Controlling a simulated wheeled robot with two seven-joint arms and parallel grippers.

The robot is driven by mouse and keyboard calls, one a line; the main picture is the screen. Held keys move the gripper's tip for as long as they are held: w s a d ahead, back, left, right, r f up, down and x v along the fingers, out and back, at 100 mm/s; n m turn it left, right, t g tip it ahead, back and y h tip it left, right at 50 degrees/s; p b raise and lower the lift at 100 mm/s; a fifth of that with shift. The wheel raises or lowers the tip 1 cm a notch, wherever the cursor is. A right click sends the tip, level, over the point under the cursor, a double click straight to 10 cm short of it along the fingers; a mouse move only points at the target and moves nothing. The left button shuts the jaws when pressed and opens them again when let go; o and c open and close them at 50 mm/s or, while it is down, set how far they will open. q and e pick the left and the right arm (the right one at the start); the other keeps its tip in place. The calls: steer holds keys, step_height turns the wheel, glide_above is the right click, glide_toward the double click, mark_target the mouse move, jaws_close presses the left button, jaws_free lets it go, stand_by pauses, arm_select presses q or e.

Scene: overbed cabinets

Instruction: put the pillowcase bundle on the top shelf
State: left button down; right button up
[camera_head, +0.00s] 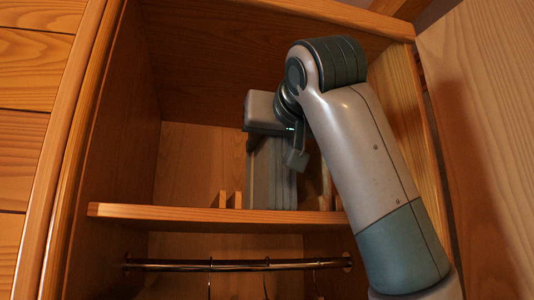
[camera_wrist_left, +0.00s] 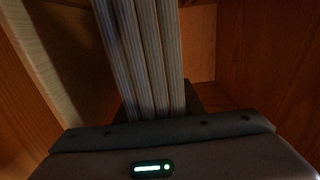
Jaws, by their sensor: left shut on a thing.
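The pillowcase bundle (camera_head: 271,178) is a grey, ribbed stack of folds standing upright in the upper compartment, above the top shelf (camera_head: 160,214). My left gripper (camera_head: 274,143) reaches in from above and is shut on the bundle's upper part. In the left wrist view the striped folds of the bundle (camera_wrist_left: 145,50) extend away from the gripper; a dark finger (camera_wrist_left: 193,97) shows beside them. The bundle's lower end meets the shelf's front edge in the head view, so I cannot tell whether it rests on the board. My right gripper is out of view.
Low wooden uprights (camera_head: 229,200) stand on the shelf left of the bundle. A metal hanging rail (camera_head: 210,265) with hooks runs below. The cabinet's side walls (camera_head: 115,120) are close around. Shelf room is free at the left; an open door panel (camera_head: 485,130) stands at the right.

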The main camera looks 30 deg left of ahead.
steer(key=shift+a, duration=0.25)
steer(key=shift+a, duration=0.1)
arm_select(q)
steer(key=shift+f, duration=0.15)
steer(key=c, duration=1.2)
jaws_free()
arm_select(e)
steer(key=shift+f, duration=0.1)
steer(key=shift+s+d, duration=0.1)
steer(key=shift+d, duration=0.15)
arm_select(q)
steer(key=b+v, duration=0.4)
steer(key=v, duration=0.8)
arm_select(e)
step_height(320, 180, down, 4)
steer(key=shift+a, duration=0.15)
